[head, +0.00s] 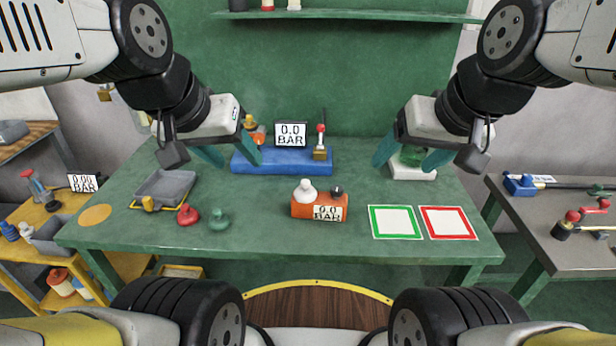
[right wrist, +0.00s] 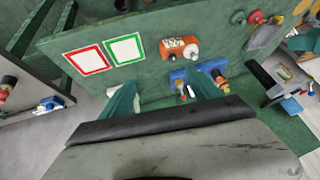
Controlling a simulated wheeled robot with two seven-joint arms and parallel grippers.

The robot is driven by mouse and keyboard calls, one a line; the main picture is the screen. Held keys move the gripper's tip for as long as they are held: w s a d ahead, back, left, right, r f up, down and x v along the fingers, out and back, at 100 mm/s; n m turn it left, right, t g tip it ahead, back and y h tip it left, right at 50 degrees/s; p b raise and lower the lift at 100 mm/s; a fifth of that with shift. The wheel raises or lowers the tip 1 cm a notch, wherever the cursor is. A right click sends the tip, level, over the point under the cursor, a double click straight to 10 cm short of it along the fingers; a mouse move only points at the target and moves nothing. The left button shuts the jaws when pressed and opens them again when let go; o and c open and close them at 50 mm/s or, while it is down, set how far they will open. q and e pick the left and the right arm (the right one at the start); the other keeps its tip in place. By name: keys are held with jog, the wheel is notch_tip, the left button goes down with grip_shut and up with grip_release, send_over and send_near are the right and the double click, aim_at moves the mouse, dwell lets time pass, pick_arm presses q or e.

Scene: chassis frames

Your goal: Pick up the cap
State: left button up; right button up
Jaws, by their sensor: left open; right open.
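I cannot tell which piece is the cap. A red knob-like piece (head: 187,214) and a green one (head: 219,219) lie on the green table (head: 270,240), left of centre. A white rounded piece (head: 305,190) and a small black knob (head: 337,191) sit on an orange block (head: 302,209) with a gauge reading 0.0 BAR. The orange block also shows in the right wrist view (right wrist: 178,47). My left gripper (head: 231,160) is open and empty above the table's back left. My right gripper (head: 411,160) is open over the back right, in front of a white-based green item (head: 410,173).
A blue block (head: 282,166) with a gauge and fittings stands at the back. A grey tray (head: 166,187) is at the left. A green-framed square (head: 394,222) and a red-framed square (head: 447,222) lie front right. Side tables hold other parts. The front middle is clear.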

jog(key=w+a+f+g, duration=0.1)
jog(key=w+a+g, duration=0.25)
jog(key=w, duration=0.45)
jog(key=n+g+h, duration=0.2)
jog(key=g, duration=0.1)
send_over(305, 182)
jog(key=f, duration=1.2)
jog(key=shift+d+f, duration=0.25)
jog(key=f, duration=0.8)
jog(key=shift+a, duration=0.25)
jog(key=c, duration=1.3)
jog(key=shift+c, duration=0.2)
